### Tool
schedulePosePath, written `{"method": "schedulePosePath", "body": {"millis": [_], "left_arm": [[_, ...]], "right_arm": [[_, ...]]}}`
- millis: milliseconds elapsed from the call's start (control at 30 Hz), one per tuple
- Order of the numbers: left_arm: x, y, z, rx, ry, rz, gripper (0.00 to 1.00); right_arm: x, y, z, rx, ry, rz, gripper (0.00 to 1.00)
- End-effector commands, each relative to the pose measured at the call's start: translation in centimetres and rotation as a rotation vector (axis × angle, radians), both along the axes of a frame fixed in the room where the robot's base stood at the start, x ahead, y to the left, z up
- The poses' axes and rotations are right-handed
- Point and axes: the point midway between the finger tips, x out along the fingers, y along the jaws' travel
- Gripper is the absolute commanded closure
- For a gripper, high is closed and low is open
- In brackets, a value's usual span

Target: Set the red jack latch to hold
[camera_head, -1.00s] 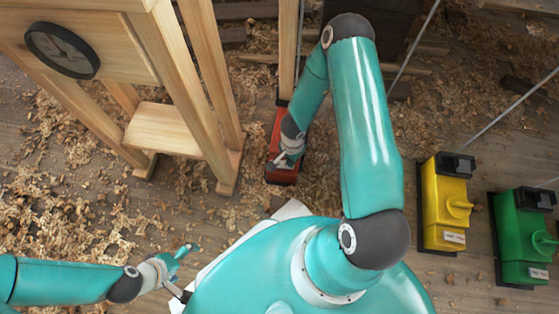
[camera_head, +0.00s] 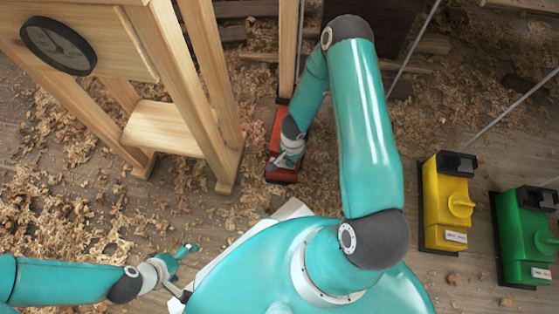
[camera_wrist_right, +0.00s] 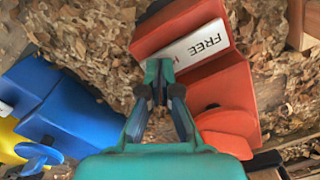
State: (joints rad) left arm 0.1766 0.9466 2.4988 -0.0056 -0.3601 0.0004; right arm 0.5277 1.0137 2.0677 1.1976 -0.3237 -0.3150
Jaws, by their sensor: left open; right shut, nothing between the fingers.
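The red jack (camera_head: 285,172) stands on the floor at the top middle of the head view, at the foot of a wooden post, partly hidden by my right arm. My right gripper (camera_head: 287,161) is shut and empty over the jack's near end. In the wrist view its fingertips (camera_wrist_right: 158,75) lie just beside the label's left end; contact cannot be told. My left gripper (camera_head: 190,248) is open, low at the left, far from the jack.
A yellow jack (camera_head: 444,205) and a green jack (camera_head: 522,235) stand at the right. A blue jack (camera_wrist_right: 65,110) shows in the wrist view. A wooden frame (camera_head: 200,90) with a round dial (camera_head: 58,45) stands left of the red jack. Wood shavings cover the floor.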

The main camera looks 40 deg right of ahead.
Motion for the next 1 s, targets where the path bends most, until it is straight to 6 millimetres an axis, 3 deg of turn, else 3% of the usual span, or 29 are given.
{"method": "schedulePosePath", "body": {"millis": [367, 1000], "left_arm": [[0.0, 0.0, 0.2, 0.0, 0.0, 0.0, 0.0], [0.0, 0.0, 5.4, 0.0, 0.0, 0.0, 0.0]], "right_arm": [[0.0, 0.0, 0.1, 0.0, 0.0, 0.0, 1.0], [0.0, 0.0, 4.8, 0.0, 0.0, -0.001, 1.0]]}}
